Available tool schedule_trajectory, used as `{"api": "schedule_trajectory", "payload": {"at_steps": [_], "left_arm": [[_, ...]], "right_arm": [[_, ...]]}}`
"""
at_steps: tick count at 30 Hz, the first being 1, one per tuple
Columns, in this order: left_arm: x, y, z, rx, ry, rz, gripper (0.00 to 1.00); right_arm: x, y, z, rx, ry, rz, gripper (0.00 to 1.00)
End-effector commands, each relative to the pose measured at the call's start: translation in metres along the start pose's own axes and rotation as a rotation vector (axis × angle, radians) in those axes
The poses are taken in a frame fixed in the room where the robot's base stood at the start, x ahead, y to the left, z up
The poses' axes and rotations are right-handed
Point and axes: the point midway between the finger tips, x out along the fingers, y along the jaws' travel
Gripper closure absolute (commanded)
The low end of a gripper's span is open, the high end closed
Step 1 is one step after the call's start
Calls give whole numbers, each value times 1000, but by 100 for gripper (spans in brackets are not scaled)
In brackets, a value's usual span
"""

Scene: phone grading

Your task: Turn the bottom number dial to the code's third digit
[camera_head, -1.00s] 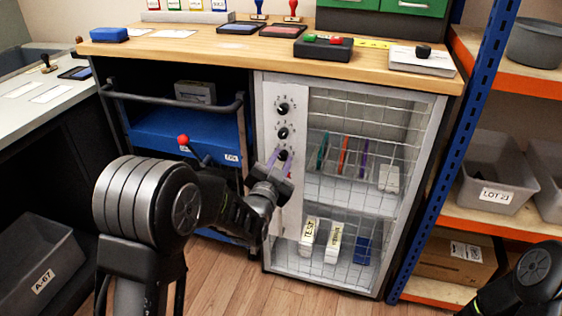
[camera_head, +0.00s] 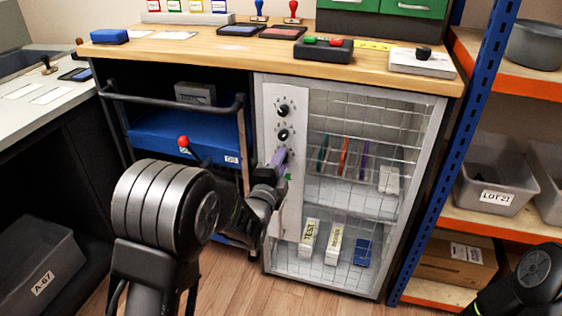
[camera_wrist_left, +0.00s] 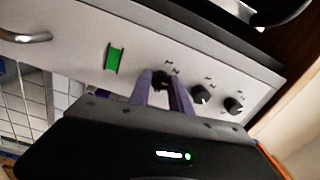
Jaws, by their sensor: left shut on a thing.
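The cabinet's white panel carries three black number dials in a column. The top dial (camera_head: 282,111) and the middle dial (camera_head: 283,134) are free in the head view. My left gripper (camera_head: 279,158) reaches the panel from the left, with its purple fingers shut on the bottom dial (camera_wrist_left: 160,80). The left wrist view shows the two fingers (camera_wrist_left: 163,88) on either side of that dial, which is partly hidden between them. The other two dials are to its right there. The digits around the dials are too small to read. My right gripper is out of view.
A green marker (camera_wrist_left: 114,57) sits on the panel beside the bottom dial. The wire-mesh cabinet door (camera_head: 365,130) is shut, with phones and boxes behind it.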

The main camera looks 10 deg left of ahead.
Motion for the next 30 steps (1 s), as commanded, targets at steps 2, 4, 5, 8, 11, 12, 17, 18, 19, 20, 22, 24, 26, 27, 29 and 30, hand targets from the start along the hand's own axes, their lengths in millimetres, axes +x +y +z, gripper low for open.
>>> {"api": "schedule_trajectory", "payload": {"at_steps": [2, 4, 5, 8, 11, 12, 17, 18, 19, 20, 22, 24, 26, 27, 29, 30], "left_arm": [[0, 0, -1, 43, 2, 1, 100], [0, 0, -1, 75, 3, 1, 100], [0, 0, -1, 87, 4, 1, 100], [0, 1, -1, 116, 4, 0, 100], [0, 1, 0, 134, 4, 0, 100], [0, 1, 0, 138, 4, 0, 100], [0, 1, 0, 141, 4, 0, 100], [0, 1, 0, 141, 4, 0, 100], [0, 1, 0, 141, 4, 0, 100], [0, 1, 0, 141, 4, 0, 100], [0, 1, 0, 140, 4, 1, 100], [0, 1, 0, 140, 4, 1, 73], [0, 1, 0, 140, 4, 1, 69], [0, 1, 0, 140, 4, 1, 65], [0, 1, 0, 140, 4, 0, 60], [0, 1, 0, 139, 4, 0, 57]], "right_arm": [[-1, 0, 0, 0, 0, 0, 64], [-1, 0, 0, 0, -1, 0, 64], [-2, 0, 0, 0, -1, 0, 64], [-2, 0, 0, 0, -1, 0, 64], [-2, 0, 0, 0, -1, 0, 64], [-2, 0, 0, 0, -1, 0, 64], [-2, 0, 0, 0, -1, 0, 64], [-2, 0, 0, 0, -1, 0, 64], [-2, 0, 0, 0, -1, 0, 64], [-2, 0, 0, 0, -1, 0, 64], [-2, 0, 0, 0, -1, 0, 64], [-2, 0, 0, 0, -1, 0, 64], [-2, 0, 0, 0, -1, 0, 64], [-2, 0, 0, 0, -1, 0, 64], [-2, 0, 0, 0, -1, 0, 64], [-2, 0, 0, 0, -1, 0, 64]]}}
